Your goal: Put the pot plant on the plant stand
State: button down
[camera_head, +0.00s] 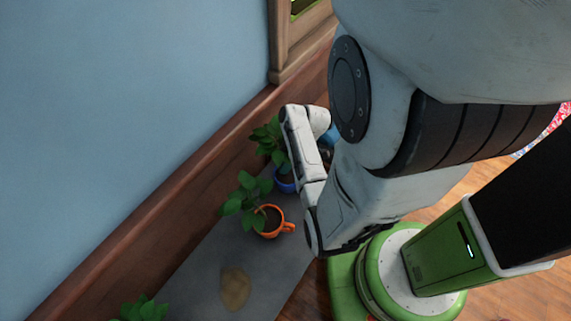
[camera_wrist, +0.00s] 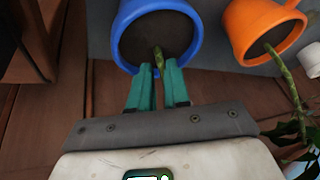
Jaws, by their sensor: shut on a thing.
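A plant in a blue pot (camera_head: 285,182) stands on a grey surface by the wall, with its green leaves (camera_head: 267,142) partly behind my arm. In the wrist view the blue pot (camera_wrist: 158,35) is close ahead. My gripper (camera_wrist: 158,80) has its teal fingers at the pot's near rim, closed around the plant's stem, which rises from the dark soil between the fingertips. My arm mostly hides the gripper in the head view. I cannot make out a plant stand for certain in either view.
A plant in an orange pot (camera_head: 272,222) stands close beside the blue one; it also shows in the wrist view (camera_wrist: 262,28). A white pot (camera_wrist: 312,60) is at the wrist view's right edge. Another plant (camera_head: 145,309) is at the lower left. The grey surface (camera_head: 200,275) has bare room.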

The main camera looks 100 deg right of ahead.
jog(key=c, duration=1.1)
grip_release()
jog(key=shift+f, duration=0.1)
jog(key=v, duration=1.2)
